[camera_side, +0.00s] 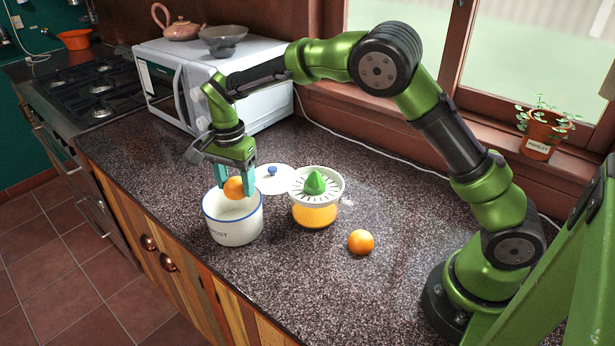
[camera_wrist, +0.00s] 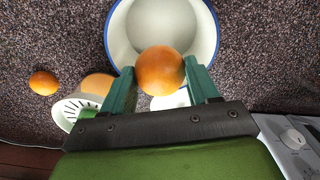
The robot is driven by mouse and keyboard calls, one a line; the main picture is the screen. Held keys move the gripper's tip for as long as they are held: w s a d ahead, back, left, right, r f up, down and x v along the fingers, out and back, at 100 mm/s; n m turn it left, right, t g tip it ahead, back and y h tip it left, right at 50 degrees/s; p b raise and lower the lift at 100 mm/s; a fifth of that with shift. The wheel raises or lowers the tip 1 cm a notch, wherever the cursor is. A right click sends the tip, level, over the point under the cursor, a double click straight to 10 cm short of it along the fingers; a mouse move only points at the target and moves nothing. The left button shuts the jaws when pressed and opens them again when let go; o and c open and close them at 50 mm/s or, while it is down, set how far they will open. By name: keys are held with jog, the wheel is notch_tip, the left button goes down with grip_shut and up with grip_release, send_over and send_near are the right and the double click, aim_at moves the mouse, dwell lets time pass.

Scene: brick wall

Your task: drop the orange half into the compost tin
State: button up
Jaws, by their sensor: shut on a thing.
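My gripper (camera_side: 236,180) is shut on an orange half (camera_side: 234,188), held between its two teal fingers. In the wrist view the orange half (camera_wrist: 160,70) shows its rounded peel side between the fingertips (camera_wrist: 160,84). The compost tin (camera_side: 232,222) is a white enamel pot with a blue rim, standing open on the counter. The orange half is at the tin's mouth in the side view. In the wrist view it overlaps the near rim of the tin (camera_wrist: 207,35), whose visible inside looks empty. The exact height above the rim is hard to tell.
A white lid (camera_side: 273,180) with a blue knob lies behind the tin. A juicer (camera_side: 316,205) with a green cone stands right of it. Another orange (camera_side: 361,242) lies farther right.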

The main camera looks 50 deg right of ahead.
jog(key=shift+f, duration=0.8)
jog(key=o, duration=1.2)
jog(key=shift+o, duration=0.2)
notch_tip(320, 180, up, 17)
